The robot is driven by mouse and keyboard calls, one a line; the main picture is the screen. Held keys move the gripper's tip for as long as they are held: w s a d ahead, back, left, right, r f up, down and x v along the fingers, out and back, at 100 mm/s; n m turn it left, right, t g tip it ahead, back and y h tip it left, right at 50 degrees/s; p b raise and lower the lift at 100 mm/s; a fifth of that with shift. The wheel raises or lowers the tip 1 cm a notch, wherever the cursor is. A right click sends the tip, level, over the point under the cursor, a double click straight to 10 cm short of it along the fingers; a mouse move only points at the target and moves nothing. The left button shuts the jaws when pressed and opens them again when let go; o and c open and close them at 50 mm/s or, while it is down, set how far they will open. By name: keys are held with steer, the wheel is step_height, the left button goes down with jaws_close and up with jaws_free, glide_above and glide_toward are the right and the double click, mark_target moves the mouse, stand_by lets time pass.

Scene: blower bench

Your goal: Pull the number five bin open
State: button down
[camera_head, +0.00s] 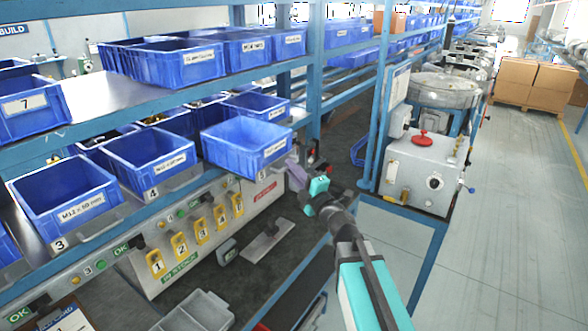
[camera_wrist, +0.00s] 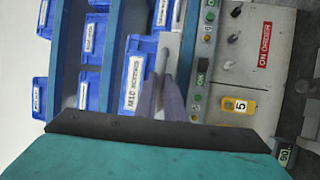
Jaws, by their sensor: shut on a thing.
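The number five bin (camera_head: 238,147) is a blue open-topped bin on the lower shelf, right of the number four bin (camera_head: 140,165). It sticks out past the shelf's front edge, further forward than the bins to its left. Its white label faces me in the wrist view (camera_wrist: 133,84). My gripper (camera_head: 296,174) is at its front, on the pale handle (camera_wrist: 163,58) below the label. The fingers (camera_wrist: 163,98) are shut on that handle. The fingers and arm cover part of the handle in the head view.
The number three bin (camera_head: 68,202) stands further left. More blue bins (camera_head: 165,62) fill the upper shelf. Yellow numbered tags (camera_head: 179,245) hang on the panel below. A grey machine (camera_head: 418,170) stands right of my arm. Floor at the right (camera_head: 510,220) is clear.

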steer(key=shift+w+d+r, duration=0.1)
steer(key=shift+d, duration=0.05)
steer(key=c, duration=1.8)
jaws_free()
steer(key=shift+c, duration=0.2)
steer(key=shift+a, duration=0.2)
